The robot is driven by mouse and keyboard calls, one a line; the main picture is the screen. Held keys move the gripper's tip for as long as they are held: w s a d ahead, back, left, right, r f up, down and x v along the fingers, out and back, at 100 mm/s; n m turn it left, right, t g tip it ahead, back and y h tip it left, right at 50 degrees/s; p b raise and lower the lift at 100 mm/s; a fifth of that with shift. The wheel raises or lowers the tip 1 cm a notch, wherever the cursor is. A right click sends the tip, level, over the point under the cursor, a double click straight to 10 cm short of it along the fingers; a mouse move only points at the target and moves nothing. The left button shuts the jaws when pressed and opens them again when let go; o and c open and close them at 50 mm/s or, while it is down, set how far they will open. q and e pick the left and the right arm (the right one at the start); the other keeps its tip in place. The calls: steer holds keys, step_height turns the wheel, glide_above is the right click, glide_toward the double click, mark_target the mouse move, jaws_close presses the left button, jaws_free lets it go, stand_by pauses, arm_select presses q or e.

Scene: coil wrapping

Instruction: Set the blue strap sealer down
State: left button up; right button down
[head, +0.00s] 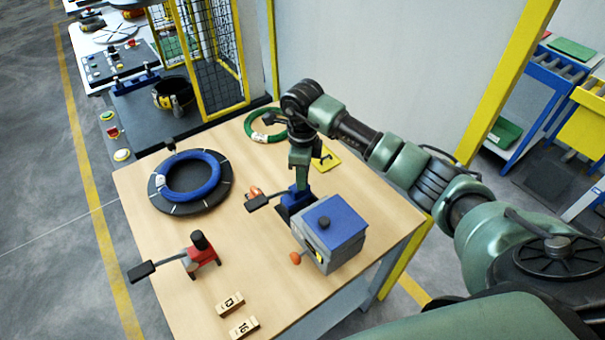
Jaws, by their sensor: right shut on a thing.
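The blue strap sealer (298,195) is in the middle of the wooden table, with a black-tipped lever pointing left. My right gripper (299,182) comes down on it from above and is shut on it; the fingertips are small and partly hidden. A dark flat piece shows just under the sealer; I cannot tell whether the sealer touches it or the table. A similar red tool (201,255) stands at the front left of the table with its black lever to the left. My left gripper is not in view.
A blue coil (193,176) lies on a black round plate (159,203) at the left. A green coil (252,132) and yellow piece (328,159) lie behind. A grey box with blue lid (333,222) stands close right of the sealer. Wooden blocks (230,304) lie in front. The table's middle left is clear.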

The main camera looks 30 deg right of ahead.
steer(key=c, duration=1.1)
jaws_free()
steer(key=shift+c, duration=0.2)
step_height(320, 180, up, 11)
steer(key=b, duration=0.3)
steer(key=shift+w+b, duration=0.1)
steer(key=shift+b, duration=0.3)
steer(key=shift+r, duration=0.6)
